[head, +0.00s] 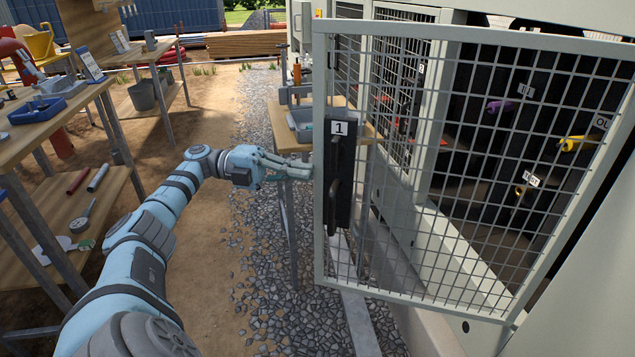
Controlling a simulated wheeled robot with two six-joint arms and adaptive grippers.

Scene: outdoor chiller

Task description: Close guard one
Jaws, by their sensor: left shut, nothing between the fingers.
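Guard one (455,165) is a pale framed wire-mesh door on the right of the head view. It stands open, swung out from the chiller cabinet (585,190). A black handle plate (339,180) with a white "1" label is on its free left edge. My left gripper (308,170) is shut and empty, with its fingertips at the left edge of the guard frame, beside the handle plate. I cannot tell whether the fingertips touch the frame. My right gripper is not in view.
Behind the mesh, the cabinet holds a purple handle (497,106) and a yellow handle (570,144). A small table with a grey bin (302,120) stands behind the gripper. A workbench with a blue tray (37,110) is at left. Gravel (262,250) lies below.

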